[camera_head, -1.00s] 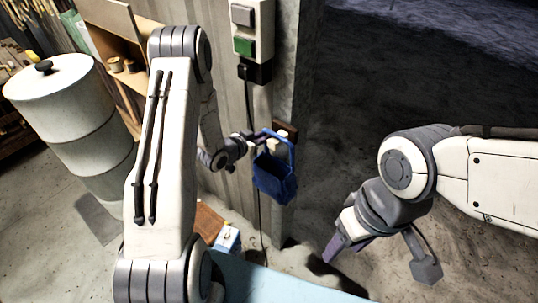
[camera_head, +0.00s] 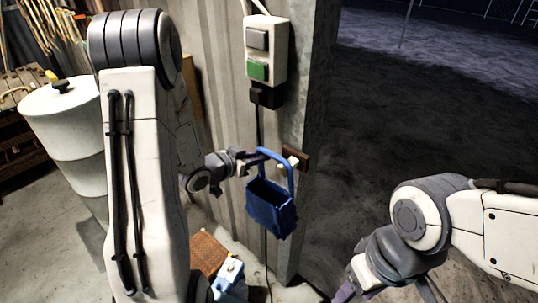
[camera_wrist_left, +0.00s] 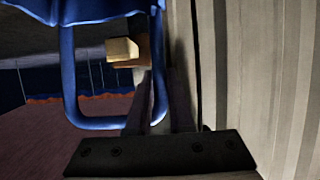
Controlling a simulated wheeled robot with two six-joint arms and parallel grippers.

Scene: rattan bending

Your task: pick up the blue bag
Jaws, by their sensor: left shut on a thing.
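The blue bag (camera_head: 270,210) hangs upright by its looped handle in front of the corrugated wall. My left gripper (camera_head: 262,160) reaches in from the left and is shut on the handle. In the left wrist view, the handle (camera_wrist_left: 70,80) passes down to my gripper (camera_wrist_left: 158,120), and the bag's body (camera_wrist_left: 100,8) shows at the top edge. A cream peg (camera_head: 294,161) on a brown block sits at the handle; it also shows inside the loop in the left wrist view (camera_wrist_left: 122,49). Whether the handle rests on it I cannot tell. My right gripper (camera_head: 388,293) is open, cut by the bottom edge.
A switch box (camera_head: 268,50) with a green button is on the wall above the bag, its cable running down behind. A white drum (camera_head: 65,120) stands at left. A woven brown box (camera_head: 208,253) and a blue-and-white item (camera_head: 231,275) lie below. The right side is open ground.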

